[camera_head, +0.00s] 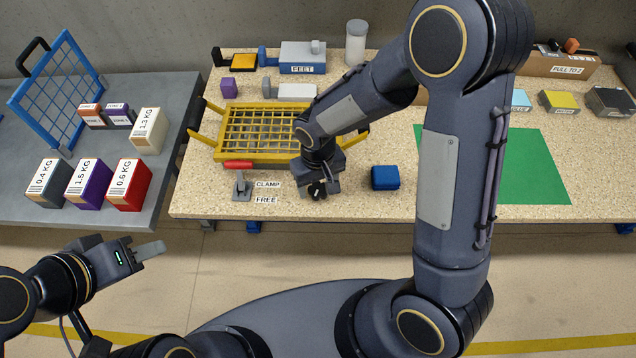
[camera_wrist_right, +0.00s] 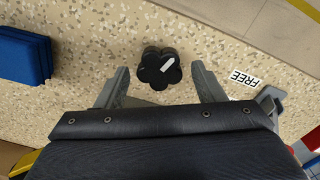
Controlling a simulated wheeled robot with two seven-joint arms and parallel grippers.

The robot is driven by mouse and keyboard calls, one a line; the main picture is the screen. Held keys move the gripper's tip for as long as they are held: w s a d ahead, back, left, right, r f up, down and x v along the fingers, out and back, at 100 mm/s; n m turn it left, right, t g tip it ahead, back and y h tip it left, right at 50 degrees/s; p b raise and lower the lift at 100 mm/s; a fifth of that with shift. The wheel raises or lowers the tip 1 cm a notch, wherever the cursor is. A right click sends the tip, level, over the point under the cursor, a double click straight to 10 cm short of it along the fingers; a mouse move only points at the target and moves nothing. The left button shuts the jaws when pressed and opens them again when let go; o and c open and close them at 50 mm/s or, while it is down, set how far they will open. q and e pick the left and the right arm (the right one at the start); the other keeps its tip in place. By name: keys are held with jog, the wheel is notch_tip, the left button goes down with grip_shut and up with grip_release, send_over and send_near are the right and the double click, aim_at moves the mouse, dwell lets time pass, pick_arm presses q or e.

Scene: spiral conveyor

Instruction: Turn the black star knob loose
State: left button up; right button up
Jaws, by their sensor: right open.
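The black star knob (camera_wrist_right: 155,72), with a white pointer mark, sits on the speckled table in the right wrist view. The pointer aims up and to the right there. My right gripper (camera_head: 319,188) is open above the table, its two fingers on either side of the knob in the wrist view, with gaps on both sides. In the head view the knob is largely hidden by this gripper. A "FREE" label (camera_wrist_right: 244,79) lies right of the knob in the wrist view; a "CLAMP" label (camera_head: 268,184) shows in the head view. My left gripper (camera_head: 150,250) hangs over the floor, away from the table.
A red-handled toggle clamp (camera_head: 241,186) stands left of the right gripper, and a blue block (camera_head: 385,178) to its right. A yellow wire basket (camera_head: 222,153) is behind. Boxes marked with weights, such as the red box (camera_head: 130,185), stand on the grey side table (camera_head: 182,100).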

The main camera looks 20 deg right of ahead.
jog(key=shift+f, duration=0.1)
jog(key=c, duration=1)
jog(key=shift+o, duration=0.2)
